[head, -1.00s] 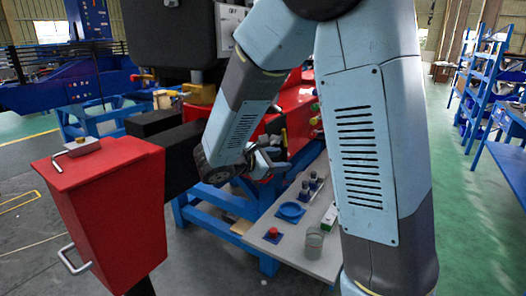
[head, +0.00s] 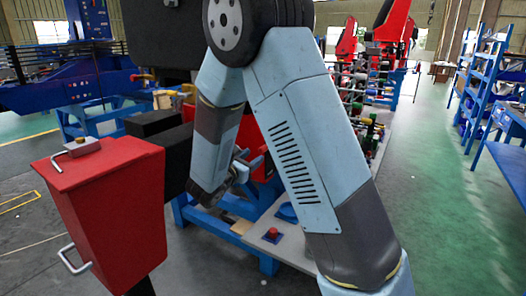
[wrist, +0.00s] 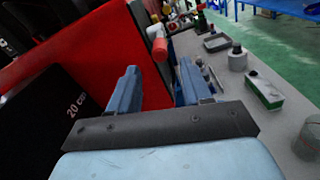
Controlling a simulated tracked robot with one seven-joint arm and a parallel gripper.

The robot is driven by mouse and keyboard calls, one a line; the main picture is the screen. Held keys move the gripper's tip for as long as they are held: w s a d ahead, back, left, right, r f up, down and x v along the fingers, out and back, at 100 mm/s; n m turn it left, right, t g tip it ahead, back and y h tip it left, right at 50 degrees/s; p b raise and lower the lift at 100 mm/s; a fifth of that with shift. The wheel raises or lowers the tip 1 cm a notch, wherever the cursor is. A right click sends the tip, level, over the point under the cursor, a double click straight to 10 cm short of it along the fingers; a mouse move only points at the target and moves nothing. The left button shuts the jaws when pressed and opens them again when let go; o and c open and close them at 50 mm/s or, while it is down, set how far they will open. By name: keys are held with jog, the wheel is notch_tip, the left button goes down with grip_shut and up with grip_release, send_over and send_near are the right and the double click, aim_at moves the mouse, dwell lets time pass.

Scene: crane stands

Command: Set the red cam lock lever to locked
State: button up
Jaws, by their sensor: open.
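A lever with a red rounded end (wrist: 159,47) and a pale shaft shows in the wrist view, just beyond my fingers, at the edge of a red panel (wrist: 100,65). It looks like the red cam lock lever, but I cannot tell its setting. My gripper (wrist: 160,76) is open and empty; its two blue fingers point toward the lever and stand apart from it. In the head view my gripper (head: 246,160) is beside the red and black machine, partly hidden by my arm. I cannot make out the lever in that view.
A grey bench (wrist: 222,85) runs along the right in the wrist view, with a tray (wrist: 217,42), a cylinder (wrist: 238,60) and a green-white box (wrist: 263,91). A black block marked "20 cm" (wrist: 75,115) is close at left. A red cabinet (head: 105,205) stands left in the head view.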

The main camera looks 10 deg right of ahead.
aim_at(260, 152)
jog(key=x, duration=0.7)
jog(key=shift+w+d, duration=0.2)
jog(key=shift+c, duration=0.3)
grip_shut()
